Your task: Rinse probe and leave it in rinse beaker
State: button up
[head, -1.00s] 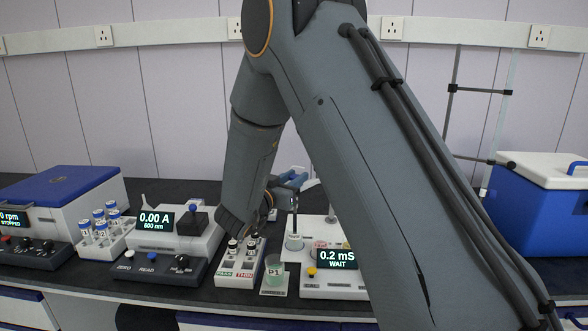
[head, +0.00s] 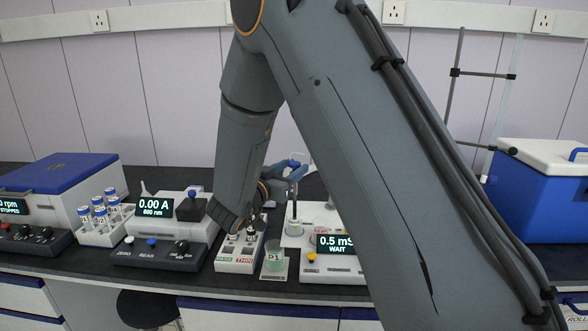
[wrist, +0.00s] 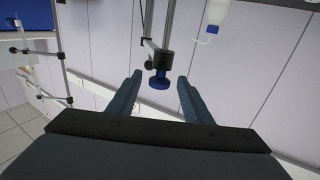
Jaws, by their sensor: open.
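The probe (head: 294,194), a dark upright stick, has its lower end in a small clear beaker (head: 296,229) on a white base. I cannot read a label on this beaker. My gripper (head: 291,169) is at the probe's upper end, with blue fingers partly hidden by my arm. In the wrist view, which is roughly upside down, my gripper (wrist: 158,88) is open. The probe's black body (wrist: 162,61) and blue cap (wrist: 159,82) lie between the fingertips, with visible gaps on both sides.
The meter display (head: 336,244) reads 0.5 mS, WAIT. A photometer (head: 165,235) and vial rack (head: 103,225) are left. A blue cooler (head: 535,200) is right.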

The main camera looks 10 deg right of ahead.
jog(key=b+v, duration=0.1)
jog(key=v, duration=0.4)
jog(key=shift+s+a, duration=0.2)
jog(key=shift+s, duration=0.05)
notch_tip(320, 180, down, 7)
jog(key=s+a+n+g+y, duration=0.1)
jog(key=s+n+g+y, duration=0.1)
jog(key=n+y, duration=0.65)
jog(key=s+d+f+g+y, duration=0.1)
jog(key=s+d+f+g, duration=0.1)
jog(key=s, duration=0.7)
jog(key=s+d+f+g+y, duration=0.1)
jog(key=s+d+f+g, duration=0.1)
jog(key=s+g, duration=0.3)
jog(key=s+d+f+g+y, duration=0.2)
jog(key=s+f+g, duration=0.1)
jog(key=s, duration=0.9)
jog(key=shift+s+f, duration=0.4)
jog(key=shift+f, duration=0.05)
